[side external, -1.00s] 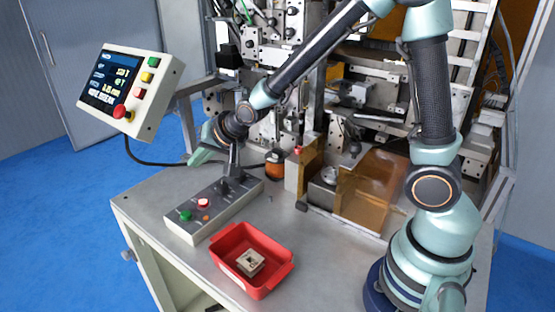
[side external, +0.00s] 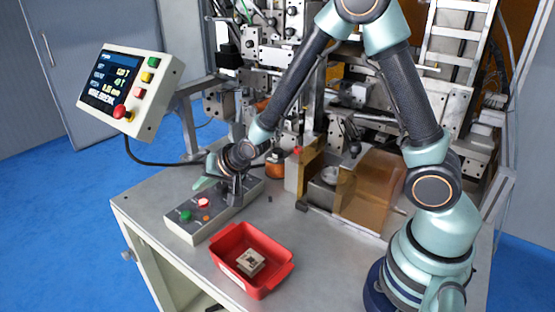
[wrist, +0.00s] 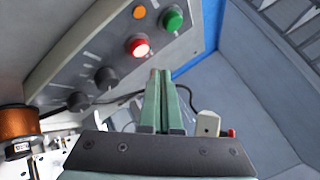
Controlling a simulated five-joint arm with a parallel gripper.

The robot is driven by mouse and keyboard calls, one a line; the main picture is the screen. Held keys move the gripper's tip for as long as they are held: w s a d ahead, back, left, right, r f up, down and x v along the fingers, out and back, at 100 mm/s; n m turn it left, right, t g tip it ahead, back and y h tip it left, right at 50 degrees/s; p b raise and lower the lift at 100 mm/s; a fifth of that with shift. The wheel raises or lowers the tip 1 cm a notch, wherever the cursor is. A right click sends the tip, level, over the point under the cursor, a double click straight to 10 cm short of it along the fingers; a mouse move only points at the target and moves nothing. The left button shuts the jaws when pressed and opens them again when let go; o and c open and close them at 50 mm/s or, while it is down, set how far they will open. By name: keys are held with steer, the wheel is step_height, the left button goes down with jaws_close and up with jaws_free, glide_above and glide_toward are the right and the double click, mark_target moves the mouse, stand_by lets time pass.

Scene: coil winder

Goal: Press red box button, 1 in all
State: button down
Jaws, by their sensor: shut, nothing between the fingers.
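The grey control box (side external: 228,214) lies on the table, with a red button (side external: 203,202) on its top face. In the wrist view the red button (wrist: 138,46) has a bright, pinkish centre and sits just beyond and left of my fingertips. My gripper (side external: 197,185) is low over the box, close to the red button; its green fingers show just above the button in the side view. In the wrist view my gripper (wrist: 157,74) has its two fingers together with nothing between them. A gap shows between tips and button in both views.
A green button (wrist: 173,19) and an orange button (wrist: 139,12) sit beside the red one, with black knobs (wrist: 106,77) further along. A red tray (side external: 232,272) holding a small part stands in front. A tilted screen panel (side external: 146,105) with its own red button is at left.

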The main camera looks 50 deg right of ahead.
mark_target(206, 204)
steer(key=shift+f, duration=0.85)
steer(key=shift+f, duration=0.15)
stand_by(1.4)
steer(key=shift+f, duration=0.25)
steer(key=shift+f, duration=0.4)
stand_by(0.7)
steer(key=shift+r, duration=0.85)
steer(key=shift+r, duration=2.5)
